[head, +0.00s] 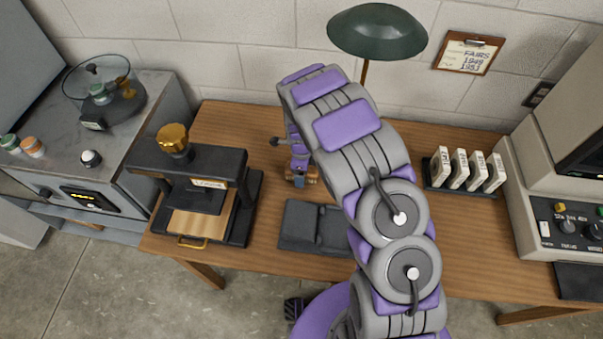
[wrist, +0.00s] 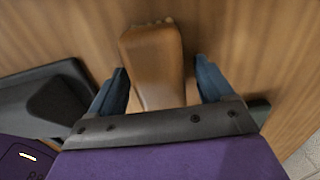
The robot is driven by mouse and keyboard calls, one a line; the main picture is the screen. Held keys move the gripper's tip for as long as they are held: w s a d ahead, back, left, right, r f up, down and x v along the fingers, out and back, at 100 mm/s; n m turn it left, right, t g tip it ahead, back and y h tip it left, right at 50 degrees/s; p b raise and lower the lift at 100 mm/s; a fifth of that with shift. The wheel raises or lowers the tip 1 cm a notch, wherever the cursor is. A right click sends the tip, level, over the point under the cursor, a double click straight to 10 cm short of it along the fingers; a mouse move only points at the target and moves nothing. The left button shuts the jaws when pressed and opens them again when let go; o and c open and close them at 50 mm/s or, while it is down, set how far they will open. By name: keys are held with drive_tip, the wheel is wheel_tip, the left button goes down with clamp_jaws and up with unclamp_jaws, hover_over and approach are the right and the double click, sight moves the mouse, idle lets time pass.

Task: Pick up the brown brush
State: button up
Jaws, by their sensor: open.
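The brown brush (wrist: 155,55) lies on the wooden table in the wrist view, a smooth tan-brown piece running from top centre down between my fingers. My gripper (wrist: 163,84) is open, with one dark blue finger on each side of the brush. A gap shows at the right finger; the left finger is close to the brush's side. The brush's lower end is hidden by the gripper body. In the head view my gripper (head: 300,166) is low over the table behind the dark grey padded rest, and only small brown bits show below it.
The dark grey rest (head: 300,226) lies in front of my gripper and also shows at left in the wrist view (wrist: 45,100). A black press (head: 205,185) stands left. A green lamp (head: 377,32) stands behind, and a rack of white boxes (head: 466,172) is right.

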drive_tip(key=c, duration=1.1)
drive_tip(key=shift+r, duration=0.2)
drive_tip(key=shift+r, duration=0.25)
wheel_tip(320, 180, up, 3)
drive_tip(key=shift+w+p, duration=0.1)
drive_tip(key=shift+p, duration=0.65)
drive_tip(key=s+d+p, duration=0.1)
drive_tip(key=s+d, duration=0.2)
drive_tip(key=d, duration=0.1)
drive_tip(key=s+d+r+p, duration=0.1)
drive_tip(key=s+d, duration=0.2)
drive_tip(key=d, duration=0.1)
drive_tip(key=s+d, duration=0.3)
drive_tip(key=d, duration=0.2)
drive_tip(key=shift+s+r+p, duration=0.15)
drive_tip(key=shift+s+p, duration=0.1)
drive_tip(key=shift+p, duration=0.15)
